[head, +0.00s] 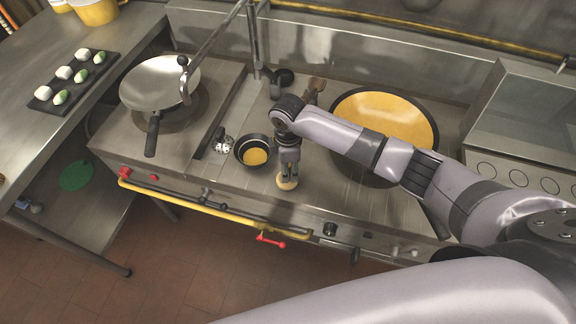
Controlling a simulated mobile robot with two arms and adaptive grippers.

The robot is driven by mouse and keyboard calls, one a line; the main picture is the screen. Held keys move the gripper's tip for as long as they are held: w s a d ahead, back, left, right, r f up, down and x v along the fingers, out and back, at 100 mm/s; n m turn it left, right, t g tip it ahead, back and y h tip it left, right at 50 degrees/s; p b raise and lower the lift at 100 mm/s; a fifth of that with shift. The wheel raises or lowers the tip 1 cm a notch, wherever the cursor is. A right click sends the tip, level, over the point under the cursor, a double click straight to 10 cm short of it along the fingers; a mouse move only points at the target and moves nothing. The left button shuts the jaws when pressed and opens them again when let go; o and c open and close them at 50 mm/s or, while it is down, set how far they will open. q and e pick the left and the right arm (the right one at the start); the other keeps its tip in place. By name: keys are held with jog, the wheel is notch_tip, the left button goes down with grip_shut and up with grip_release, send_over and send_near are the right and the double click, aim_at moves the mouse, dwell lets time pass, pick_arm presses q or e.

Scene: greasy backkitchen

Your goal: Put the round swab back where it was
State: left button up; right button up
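My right gripper (288,169) points down over the front part of the steel cooktop. Its fingers are close together on a small round tan thing, which looks like the round swab (287,184). Only the swab's lower end shows below the fingertips; the rest is hidden by the gripper. I cannot tell whether the swab touches the steel. A small dark pot (240,151) with yellow liquid (256,157) stands just left of the gripper. My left gripper is not in view.
A large round pan of yellow liquid (390,115) lies behind my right forearm. A wok (160,84) sits on the left burner, its handle toward the front. A metal whisk-like item (223,143) lies beside the pot. A yellow rail (215,211) runs along the front edge.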

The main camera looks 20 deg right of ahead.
notch_tip(320, 180, up, 12)
jog(key=b, duration=0.1)
jog(key=shift+r+b, duration=0.15)
jog(key=shift+b, duration=0.2)
dwell(0.5)
